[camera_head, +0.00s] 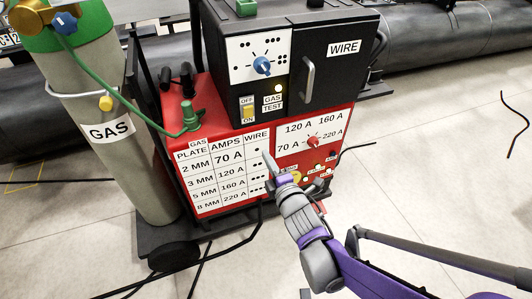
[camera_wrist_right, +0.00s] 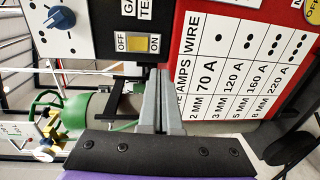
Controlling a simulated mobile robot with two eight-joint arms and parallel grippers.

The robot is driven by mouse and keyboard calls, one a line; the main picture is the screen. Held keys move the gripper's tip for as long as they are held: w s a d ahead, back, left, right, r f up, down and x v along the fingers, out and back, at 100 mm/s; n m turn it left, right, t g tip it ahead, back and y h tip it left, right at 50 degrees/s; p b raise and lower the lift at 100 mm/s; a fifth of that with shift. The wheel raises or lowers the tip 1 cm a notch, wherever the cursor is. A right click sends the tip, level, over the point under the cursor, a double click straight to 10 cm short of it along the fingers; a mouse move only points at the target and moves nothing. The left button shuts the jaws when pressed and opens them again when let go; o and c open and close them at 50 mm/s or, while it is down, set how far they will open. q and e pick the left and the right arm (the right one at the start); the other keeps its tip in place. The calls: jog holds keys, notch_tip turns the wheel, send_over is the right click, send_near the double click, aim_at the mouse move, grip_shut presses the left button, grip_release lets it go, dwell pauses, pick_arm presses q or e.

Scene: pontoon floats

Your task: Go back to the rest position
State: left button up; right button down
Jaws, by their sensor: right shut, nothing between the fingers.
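My right gripper (camera_head: 268,158) is in front of the red welding machine (camera_head: 207,98), near the right edge of the plate, amps and wire chart (camera_head: 222,172). Its fingers are shut and empty; in the right wrist view the closed fingers (camera_wrist_right: 159,75) point up past the yellow switch (camera_wrist_right: 140,44) and the chart. I cannot tell whether the fingertips touch the panel. My right arm comes in from the lower right of the head view. My left gripper is not in view.
The black wire feeder (camera_head: 339,75) with a handle sits on top of the machine. A GAS cylinder (camera_head: 117,165) stands at the left, with a green hose to the machine. Black cables (camera_head: 235,247) lie on the floor. Pale floor (camera_head: 430,180) is open at the right; dark pipes lie behind.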

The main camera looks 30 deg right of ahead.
dwell(0.4)
jog(key=s+a+f+m+g+y, duration=0.2)
jog(key=s+a+f+m+g, duration=0.4)
jog(key=s+m, duration=0.3)
jog(key=s+a+f+m+g+y, duration=0.2)
jog(key=s+a+f+m+g, duration=0.4)
jog(key=s, duration=0.6)
pick_arm(q)
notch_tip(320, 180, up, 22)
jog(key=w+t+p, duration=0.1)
jog(key=p, duration=1.8)
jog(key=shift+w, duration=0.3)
pick_arm(e)
notch_tip(320, 180, up, 23)
jog(key=w, duration=0.2)
jog(key=shift+w+a+f+t, duration=0.15)
jog(key=shift+w+a+t, duration=0.1)
jog(key=shift+w+t, duration=0.15)
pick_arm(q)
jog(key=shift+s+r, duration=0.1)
pick_arm(e)
jog(key=shift+s, duration=0.15)
